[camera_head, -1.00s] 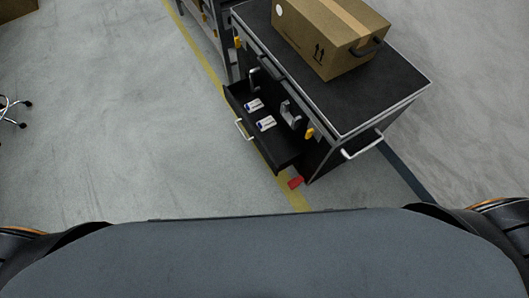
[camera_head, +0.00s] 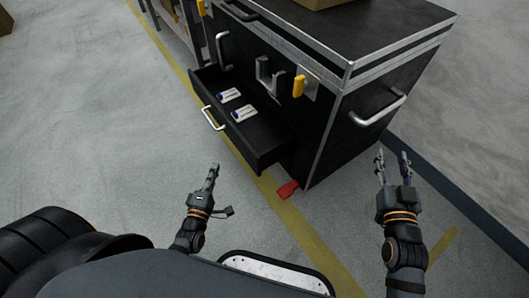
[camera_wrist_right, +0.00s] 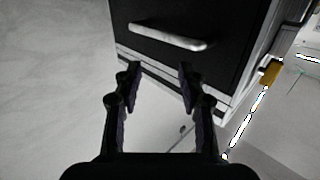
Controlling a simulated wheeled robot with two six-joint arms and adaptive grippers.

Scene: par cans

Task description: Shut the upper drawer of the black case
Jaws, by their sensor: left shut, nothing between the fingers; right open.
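The black case (camera_head: 372,92) stands ahead, with silver edges. Its drawer (camera_head: 262,148) is pulled out toward the left, with a silver bar handle (camera_head: 212,118) on its front. Two small white-and-blue items (camera_head: 237,104) lie in the drawer. My left gripper (camera_head: 213,168) is shut and empty, in front of the drawer's near corner and apart from it. My right gripper (camera_head: 392,157) is open and empty beside the case's right side. In the right wrist view its spread fingers (camera_wrist_right: 158,75) are before a black panel with a silver handle (camera_wrist_right: 170,36).
A cardboard box (camera_head: 318,3) sits on the case top. A red piece (camera_head: 288,189) is on the floor by the case's near corner. A shelf (camera_head: 172,22) stands behind at the left. Grey floor with a yellow line (camera_head: 300,230) is clear at the left.

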